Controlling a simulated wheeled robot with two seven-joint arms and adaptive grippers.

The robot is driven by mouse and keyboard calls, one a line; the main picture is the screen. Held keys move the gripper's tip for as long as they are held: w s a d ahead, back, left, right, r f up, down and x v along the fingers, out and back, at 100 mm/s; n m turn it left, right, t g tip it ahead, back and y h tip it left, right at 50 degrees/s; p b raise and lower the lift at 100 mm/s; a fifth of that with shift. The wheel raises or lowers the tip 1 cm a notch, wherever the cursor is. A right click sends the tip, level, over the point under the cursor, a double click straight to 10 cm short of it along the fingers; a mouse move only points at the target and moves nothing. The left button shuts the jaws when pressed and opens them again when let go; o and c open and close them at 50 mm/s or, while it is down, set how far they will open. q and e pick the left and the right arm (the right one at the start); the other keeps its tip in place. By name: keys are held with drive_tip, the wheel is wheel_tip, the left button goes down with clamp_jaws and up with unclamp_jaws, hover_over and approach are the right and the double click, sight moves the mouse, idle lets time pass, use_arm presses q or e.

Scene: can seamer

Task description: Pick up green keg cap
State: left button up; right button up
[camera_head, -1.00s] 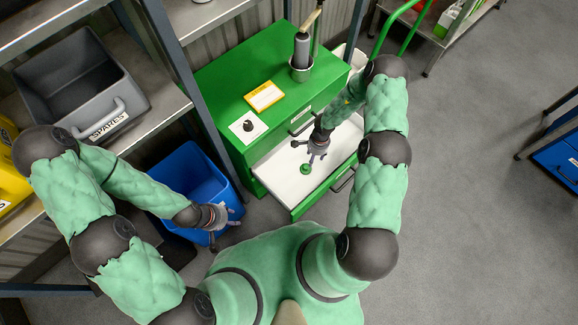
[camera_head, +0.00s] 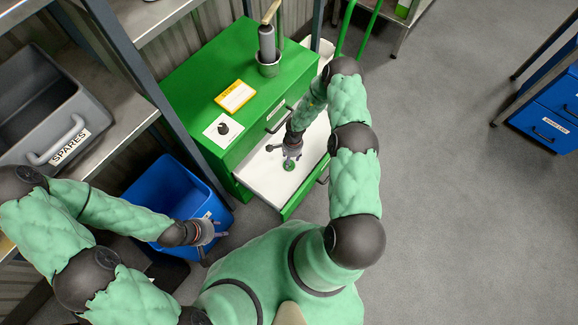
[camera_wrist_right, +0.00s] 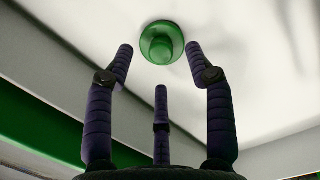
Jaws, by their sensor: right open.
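The green keg cap (camera_head: 289,166) lies on the white floor of the open drawer (camera_head: 262,185) of the green cabinet. In the right wrist view the cap (camera_wrist_right: 161,43) is a round green flange with a raised knob, just beyond the fingertips. My right gripper (camera_head: 288,157) is over the drawer, partly covering the cap. In its wrist view my right gripper (camera_wrist_right: 160,62) is open, with a finger on each side and a shorter one at the middle, and nothing between them. My left gripper (camera_head: 214,237) is empty, its fingers spread, beside the blue bin.
The green cabinet (camera_head: 205,75) bears a grey cylinder in a metal cup (camera_head: 268,64), a yellow card (camera_head: 235,97) and a white card with a dark knob (camera_head: 223,129). The blue bin (camera_head: 165,190) and shelf with the SPARES bin (camera_head: 50,110) stand left. Open floor lies right.

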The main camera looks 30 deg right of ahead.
drive_tip(key=f+b, duration=0.1)
drive_tip(key=f, duration=0.2)
drive_tip(key=shift+a, duration=0.2)
drive_tip(key=c, duration=1)
drive_tip(key=shift+r, duration=0.1)
